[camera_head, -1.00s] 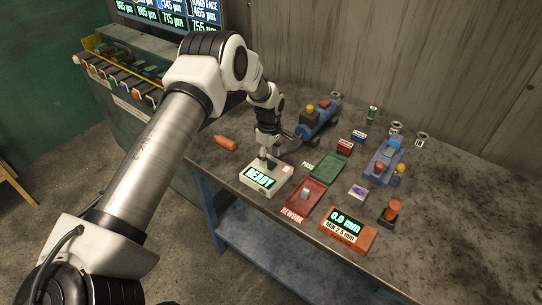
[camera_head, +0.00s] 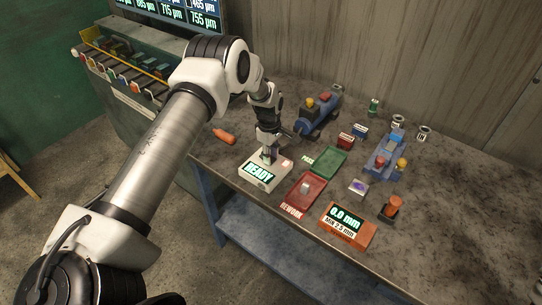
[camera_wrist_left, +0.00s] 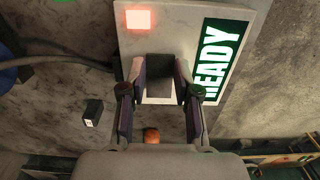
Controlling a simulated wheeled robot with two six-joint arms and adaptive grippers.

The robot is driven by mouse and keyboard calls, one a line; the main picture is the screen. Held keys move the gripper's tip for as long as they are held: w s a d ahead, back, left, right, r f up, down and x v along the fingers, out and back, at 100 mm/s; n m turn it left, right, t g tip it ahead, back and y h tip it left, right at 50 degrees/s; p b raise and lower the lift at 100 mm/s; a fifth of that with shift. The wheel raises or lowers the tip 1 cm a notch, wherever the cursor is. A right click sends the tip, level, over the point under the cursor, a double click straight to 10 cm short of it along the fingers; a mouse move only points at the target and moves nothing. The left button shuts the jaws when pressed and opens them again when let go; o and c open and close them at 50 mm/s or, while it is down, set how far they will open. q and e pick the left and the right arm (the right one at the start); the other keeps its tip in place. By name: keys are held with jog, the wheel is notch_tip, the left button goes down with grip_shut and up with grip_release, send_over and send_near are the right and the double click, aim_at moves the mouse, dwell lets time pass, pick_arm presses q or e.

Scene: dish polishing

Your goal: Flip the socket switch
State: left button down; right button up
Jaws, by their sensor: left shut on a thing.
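A white box (camera_head: 257,181) with a green READY display stands near the front edge of the bench. It also shows in the left wrist view (camera_wrist_left: 187,17), with a glowing red square (camera_wrist_left: 139,19) on one corner. My left gripper (camera_head: 268,156) points down onto the box. In the left wrist view, its two fingers (camera_wrist_left: 160,92) are shut on a dark grey block (camera_wrist_left: 160,78) on the box top. The fingers hide the block's sides. I cannot tell whether this block is the socket switch. My right gripper is not in view.
A red tray (camera_head: 294,200) and a green tray (camera_head: 333,161) lie right of the box. An orange gauge box (camera_head: 347,232) is at the front. An orange bottle-like object (camera_head: 223,136) lies left, and a blue toy engine (camera_head: 316,120) stands behind.

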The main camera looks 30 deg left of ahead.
pick_arm(q)
jog(key=h+b, duration=0.1)
jog(key=b, duration=0.1)
jog(key=f+h+b, duration=0.1)
jog(key=b, duration=0.2)
jog(key=shift+s+a+f+h, duration=0.1)
jog(key=shift+a+f+h, duration=0.05)
jog(key=shift+a+h, duration=0.25)
jog(key=shift+r+h+b, duration=0.2)
jog(key=shift+h+b, duration=0.1)
jog(key=shift+r, duration=0.35)
jog(key=c, duration=0.8)
grip_release()
jog(key=shift+c, duration=0.2)
jog(key=shift+a, duration=0.1)
jog(key=shift+r, duration=0.15)
